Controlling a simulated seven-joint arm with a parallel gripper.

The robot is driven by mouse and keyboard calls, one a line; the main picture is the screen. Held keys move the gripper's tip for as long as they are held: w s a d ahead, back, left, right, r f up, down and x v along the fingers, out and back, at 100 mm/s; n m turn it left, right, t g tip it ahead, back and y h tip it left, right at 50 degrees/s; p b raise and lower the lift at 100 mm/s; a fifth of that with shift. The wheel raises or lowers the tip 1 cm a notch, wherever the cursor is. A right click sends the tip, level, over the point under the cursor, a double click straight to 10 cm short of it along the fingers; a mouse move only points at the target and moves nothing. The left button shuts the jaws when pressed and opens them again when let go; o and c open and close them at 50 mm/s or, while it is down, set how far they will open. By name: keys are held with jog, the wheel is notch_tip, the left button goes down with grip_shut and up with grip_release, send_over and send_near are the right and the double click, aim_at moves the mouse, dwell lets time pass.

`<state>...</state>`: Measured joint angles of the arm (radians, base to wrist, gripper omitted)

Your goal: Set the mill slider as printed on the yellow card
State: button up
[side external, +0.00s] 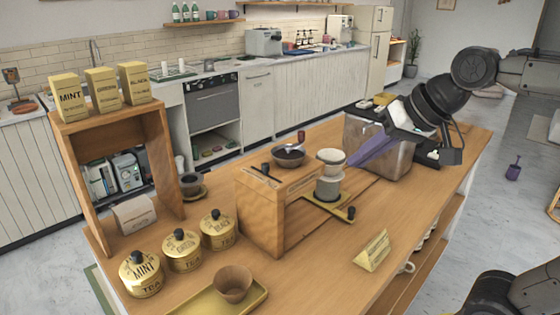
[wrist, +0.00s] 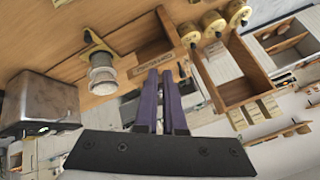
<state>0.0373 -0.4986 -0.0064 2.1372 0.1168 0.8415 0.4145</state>
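The yellow card (side external: 374,250) stands folded on the counter, right of the wooden box; its print is too small to read. The wooden box (side external: 262,215), apparently the mill, has a dark bowl on top and a slot with a small black knob (side external: 265,168). Another black knob (side external: 351,213) sits at the end of a yellow plate beside the box. I cannot tell which knob is the mill slider. My gripper (side external: 352,163) hangs above the counter, right of the box, touching nothing visible. In the wrist view its purple fingers (wrist: 160,72) are together and empty.
A white dripper on a grey cup (side external: 329,175) stands beside the box. Several gold tea tins (side external: 182,251), a tray with a brown cup (side external: 233,283) and a wooden shelf (side external: 168,140) are left. Counter around the card is clear.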

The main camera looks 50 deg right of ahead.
jog(key=shift+m, duration=0.8)
jog(key=w, duration=0.2)
jog(key=w+r, duration=0.1)
jog(key=w, duration=0.1)
jog(key=w+r, duration=0.1)
jog(key=w, duration=0.1)
jog(key=shift+w+d+r, duration=0.1)
jog(key=shift+w+d, duration=0.3)
grip_shut()
send_near(257, 165)
jog(key=s+f, duration=0.1)
jog(key=s+d+f, duration=0.1)
jog(key=s, duration=0.1)
jog(key=s+d+f, duration=0.1)
jog(key=shift+s+d+f, duration=0.25)
jog(key=shift+s, duration=0.05)
jog(key=shift+w+a+f, duration=0.15)
jog(key=shift+w+a, duration=0.9)
jog(key=shift+w, duration=0.2)
jog(key=shift+w+a, duration=0.35)
jog(key=shift+w, duration=2.4)
